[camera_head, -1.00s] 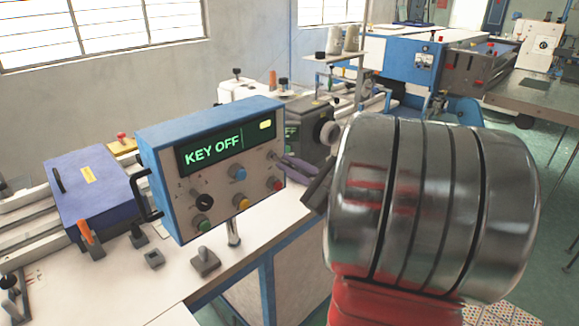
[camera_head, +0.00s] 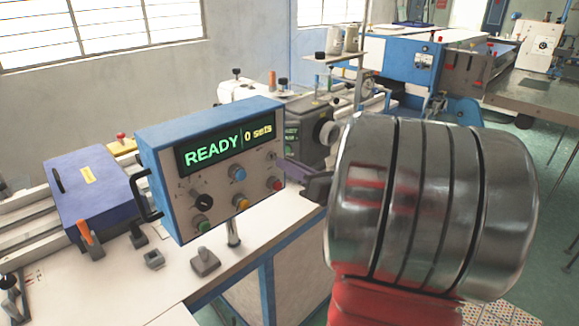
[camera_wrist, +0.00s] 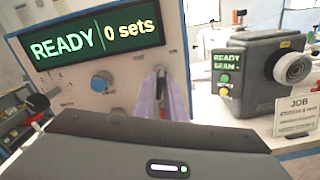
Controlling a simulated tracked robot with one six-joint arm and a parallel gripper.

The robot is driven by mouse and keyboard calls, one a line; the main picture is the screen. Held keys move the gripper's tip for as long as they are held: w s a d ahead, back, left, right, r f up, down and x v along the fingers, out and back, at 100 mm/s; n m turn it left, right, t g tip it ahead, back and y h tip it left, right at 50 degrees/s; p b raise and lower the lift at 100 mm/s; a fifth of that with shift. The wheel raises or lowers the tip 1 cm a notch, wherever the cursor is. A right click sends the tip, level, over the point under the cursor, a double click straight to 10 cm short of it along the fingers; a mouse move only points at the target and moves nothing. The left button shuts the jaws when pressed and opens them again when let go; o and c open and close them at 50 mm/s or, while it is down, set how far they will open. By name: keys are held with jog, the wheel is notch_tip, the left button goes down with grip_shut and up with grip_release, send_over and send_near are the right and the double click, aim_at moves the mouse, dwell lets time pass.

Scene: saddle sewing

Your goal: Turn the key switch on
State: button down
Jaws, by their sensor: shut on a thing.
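The blue control box (camera_head: 166,148) stands on a post at the table's edge, and its display (camera_head: 228,149) reads "READY | 0 sets" in the head view. The same display (camera_wrist: 95,38) fills the upper left of the wrist view. My gripper (camera_head: 284,170) is at the right side of the box's front panel, its fingers shut on the key switch there. In the wrist view the purple fingers (camera_wrist: 162,97) reach to the panel right of the blue knob (camera_wrist: 102,81). The key switch itself is mostly hidden between the fingers.
A dark grey machine (camera_wrist: 250,82) with its own small screen and a light round wheel stands right of the box. A purple-blue case (camera_head: 95,190) lies at left.

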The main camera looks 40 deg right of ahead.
jog(key=m, duration=0.5)
jog(key=shift+f, duration=0.15)
jog(key=shift+d, duration=0.1)
dwell(0.4)
jog(key=c, duration=1.9)
grip_release()
jog(key=shift+s+d, duration=0.1)
jog(key=shift+s, duration=6.8)
